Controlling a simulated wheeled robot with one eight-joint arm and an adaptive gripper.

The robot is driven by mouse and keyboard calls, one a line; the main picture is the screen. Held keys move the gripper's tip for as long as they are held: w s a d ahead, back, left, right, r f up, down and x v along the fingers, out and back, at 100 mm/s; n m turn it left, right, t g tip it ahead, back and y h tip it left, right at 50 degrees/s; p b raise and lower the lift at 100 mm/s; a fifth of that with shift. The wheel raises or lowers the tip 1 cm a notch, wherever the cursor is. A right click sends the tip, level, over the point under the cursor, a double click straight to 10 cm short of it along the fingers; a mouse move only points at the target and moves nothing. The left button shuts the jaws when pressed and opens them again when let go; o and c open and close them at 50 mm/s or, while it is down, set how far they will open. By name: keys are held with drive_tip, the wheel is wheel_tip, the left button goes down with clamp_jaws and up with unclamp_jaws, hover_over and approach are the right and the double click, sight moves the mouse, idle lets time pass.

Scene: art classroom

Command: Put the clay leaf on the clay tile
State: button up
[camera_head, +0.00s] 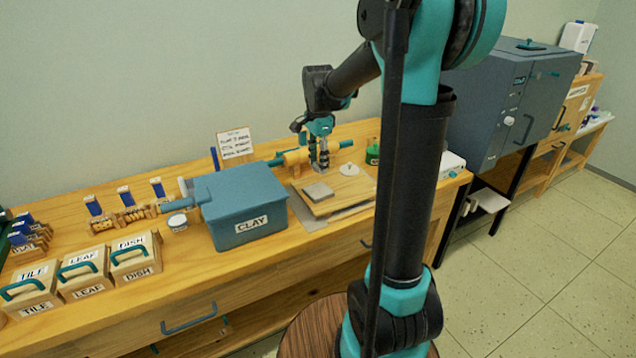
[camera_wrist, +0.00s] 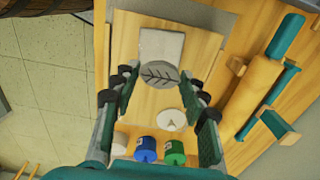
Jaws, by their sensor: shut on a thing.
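The clay leaf (camera_wrist: 159,75) is a grey oval piece with leaf veins marked on its face. My gripper (camera_wrist: 157,77) is shut on it, with a finger at either side. In the head view my gripper (camera_head: 319,166) points down over the wooden board, and the leaf cannot be made out there. The clay tile (camera_head: 318,191) is a pale grey square lying flat on the board. In the wrist view the tile (camera_wrist: 161,46) is just beyond the leaf, which overlaps its near edge in the picture. I cannot tell the leaf's height above the board.
A wooden board (camera_head: 345,190) carries the tile and a white disc (camera_head: 349,169). A rolling pin (camera_head: 297,156) lies behind it. The blue CLAY box (camera_head: 240,203) stands left of the board. Small jars, including a green one (camera_wrist: 174,153), stand right of the board.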

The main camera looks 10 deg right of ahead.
sight(318, 190)
drive_tip(key=shift+f, duration=3.9)
drive_tip(key=shift+f, duration=0.1)
drive_tip(key=o, duration=1.1)
wheel_tip(318, 190, up, 12)
drive_tip(key=shift+f, duration=0.1)
drive_tip(key=shift+s, duration=0.1)
drive_tip(key=s+d+f+n+t, duration=0.1)
drive_tip(key=s+f+n, duration=0.3)
drive_tip(key=s, duration=0.3)
drive_tip(key=s+d+f+n+t, duration=0.1)
drive_tip(key=s+f+n, duration=0.4)
drive_tip(key=s+f, duration=0.1)
drive_tip(key=s+d+f+n+t, duration=0.2)
drive_tip(key=s+f+n, duration=0.3)
drive_tip(key=s, duration=0.3)
drive_tip(key=shift+s+f, duration=0.15)
drive_tip(key=shift+s, duration=0.2)
